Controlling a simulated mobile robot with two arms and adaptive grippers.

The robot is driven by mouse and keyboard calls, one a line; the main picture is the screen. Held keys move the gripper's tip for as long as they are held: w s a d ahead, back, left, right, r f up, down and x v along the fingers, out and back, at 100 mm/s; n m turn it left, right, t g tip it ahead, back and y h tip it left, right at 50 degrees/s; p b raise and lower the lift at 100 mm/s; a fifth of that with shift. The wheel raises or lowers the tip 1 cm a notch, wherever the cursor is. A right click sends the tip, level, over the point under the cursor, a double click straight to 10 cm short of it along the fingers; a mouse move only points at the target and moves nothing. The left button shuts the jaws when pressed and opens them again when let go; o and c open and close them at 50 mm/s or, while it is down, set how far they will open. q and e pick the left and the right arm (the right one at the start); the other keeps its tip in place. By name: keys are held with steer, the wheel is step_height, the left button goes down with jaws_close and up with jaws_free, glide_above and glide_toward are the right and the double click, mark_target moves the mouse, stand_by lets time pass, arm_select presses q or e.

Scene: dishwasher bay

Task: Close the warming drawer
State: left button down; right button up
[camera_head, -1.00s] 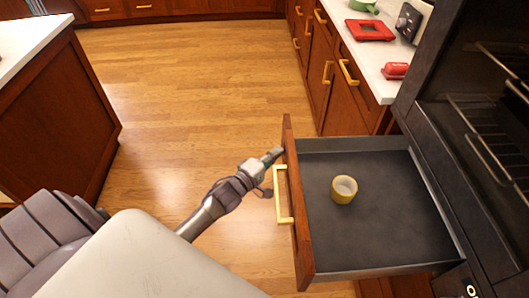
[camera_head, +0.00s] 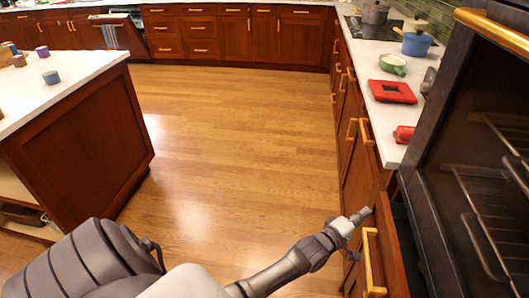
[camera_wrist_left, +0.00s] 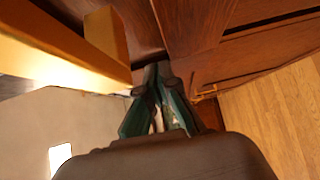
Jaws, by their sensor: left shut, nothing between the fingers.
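The warming drawer's wooden front (camera_head: 394,235) stands at the lower right below the oven, with a narrow strip of its dark inside (camera_head: 408,238) showing behind it. Its gold handle (camera_head: 372,262) faces the floor side. My left gripper (camera_head: 363,214) is shut and empty, its tips at the drawer front near the far end of the handle. In the left wrist view the shut fingertips (camera_wrist_left: 158,70) are at the wood, beside the gold handle (camera_wrist_left: 60,50). Whether they touch is hard to tell. My right gripper is not in view.
The oven (camera_head: 470,170) with its gold handle is at the right. A counter (camera_head: 392,115) with a red scale, a green pan and a blue pot runs behind the drawer. An island (camera_head: 85,140) stands at the left. The wooden floor (camera_head: 240,150) between is clear.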

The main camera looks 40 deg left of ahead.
arm_select(q)
steer(key=w+d, duration=0.1)
steer(key=d, duration=0.1)
steer(key=w+d+b, duration=0.1)
steer(key=w+d, duration=0.1)
steer(key=shift+w+d+b, duration=0.1)
steer(key=shift+d+b, duration=0.2)
steer(key=shift+d, duration=0.05)
steer(key=shift+d+r, duration=0.1)
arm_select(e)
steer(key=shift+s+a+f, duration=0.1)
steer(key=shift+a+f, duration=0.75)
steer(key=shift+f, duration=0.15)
